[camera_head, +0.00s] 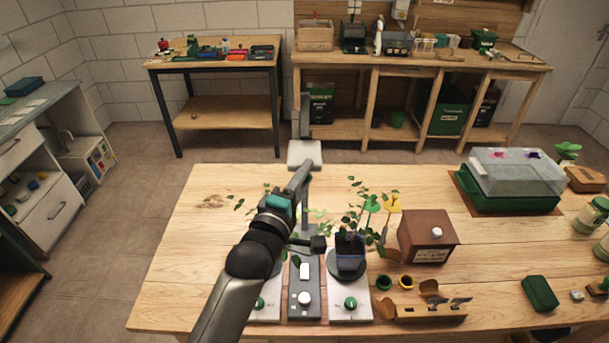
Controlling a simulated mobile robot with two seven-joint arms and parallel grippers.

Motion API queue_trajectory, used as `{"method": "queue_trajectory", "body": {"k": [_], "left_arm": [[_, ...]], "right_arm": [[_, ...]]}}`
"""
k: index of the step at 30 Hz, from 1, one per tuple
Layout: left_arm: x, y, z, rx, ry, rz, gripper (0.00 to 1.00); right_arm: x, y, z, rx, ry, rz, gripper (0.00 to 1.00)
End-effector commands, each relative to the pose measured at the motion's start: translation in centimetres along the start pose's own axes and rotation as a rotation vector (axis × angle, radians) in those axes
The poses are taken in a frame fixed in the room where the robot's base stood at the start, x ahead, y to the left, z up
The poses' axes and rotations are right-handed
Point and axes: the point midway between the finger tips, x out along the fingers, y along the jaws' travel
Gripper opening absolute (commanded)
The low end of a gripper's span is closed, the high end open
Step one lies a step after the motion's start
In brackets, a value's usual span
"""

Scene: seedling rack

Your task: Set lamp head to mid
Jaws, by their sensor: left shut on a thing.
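The lamp head (304,154) is a pale, flat block on a grey upright post (305,115), near the far edge of the wooden table in the picture. My left gripper (303,176) is at the near side of the lamp head, shut on it. Its fingers are narrow and grey, and their exact contact is too small to make out. The grey lamp base (304,298) with a white knob lies below. My arm hides part of the post and base. My right gripper is not in view.
A seedling pot (350,262) with leafy stems stands close to the right of my gripper. A brown box (428,238) and a green tray with a clear cover (511,182) stand farther right. The table's left part is clear.

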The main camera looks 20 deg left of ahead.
Motion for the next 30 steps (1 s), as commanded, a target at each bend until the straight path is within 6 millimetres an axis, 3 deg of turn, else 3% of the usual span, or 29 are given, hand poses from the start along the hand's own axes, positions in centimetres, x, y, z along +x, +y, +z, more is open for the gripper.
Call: {"method": "queue_trajectory", "body": {"k": [1, 2, 9, 20, 30], "left_arm": [[0.0, 0.1, -0.1, 0.001, 0.001, 0.002, 0.0], [0.0, 0.1, -0.1, 0.001, 0.001, 0.002, 0.32], [0.0, 0.0, 0.0, 0.0, 0.0, 0.0, 0.59], [-0.4, -0.1, 0.0, 0.0, 0.0, -0.002, 0.61], [-5.1, -0.1, 0.0, 0.0, 0.0, -0.003, 0.61]], "right_arm": [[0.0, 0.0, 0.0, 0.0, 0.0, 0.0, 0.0], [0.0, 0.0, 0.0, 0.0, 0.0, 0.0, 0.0], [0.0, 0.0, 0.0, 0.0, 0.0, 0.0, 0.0], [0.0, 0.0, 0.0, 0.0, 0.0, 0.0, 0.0], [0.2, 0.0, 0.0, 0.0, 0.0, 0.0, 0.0]]}}
